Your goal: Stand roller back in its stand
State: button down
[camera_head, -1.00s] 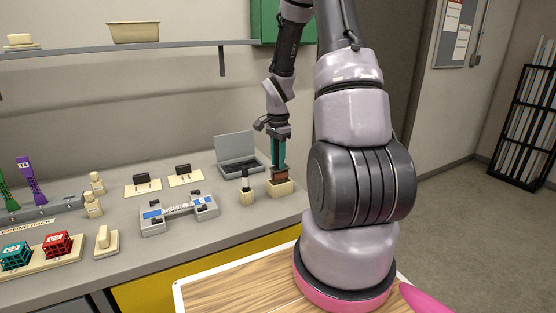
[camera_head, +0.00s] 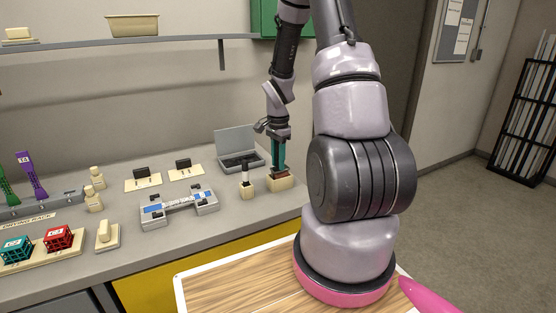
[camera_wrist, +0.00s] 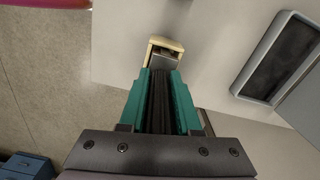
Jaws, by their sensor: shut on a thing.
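My gripper (camera_head: 279,168) points down at the right end of the grey bench, its teal fingers shut on the roller. In the wrist view the roller's dark shaft (camera_wrist: 160,100) runs between the fingers. A cream block, which looks like the roller's stand (camera_head: 281,184), sits directly below the fingers, and the roller's lower end is at its top. The stand also shows in the wrist view (camera_wrist: 172,44), beyond the fingertips. The fingers hide most of the roller, so I cannot tell how deep it sits in the stand.
An open laptop-like case (camera_head: 238,160) lies behind. A grey and blue device (camera_head: 180,207) is farther left. The bench's right edge is close to the stand.

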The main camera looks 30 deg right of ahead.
jog(key=shift+f, duration=0.2)
jog(key=shift+f, duration=1.1)
jog(key=shift+c, duration=0.2)
grip_release()
jog(key=shift+r, duration=0.1)
jog(key=shift+r, duration=2.45)
notch_tip(320, 180, up, 11)
jog(key=shift+f, duration=0.1)
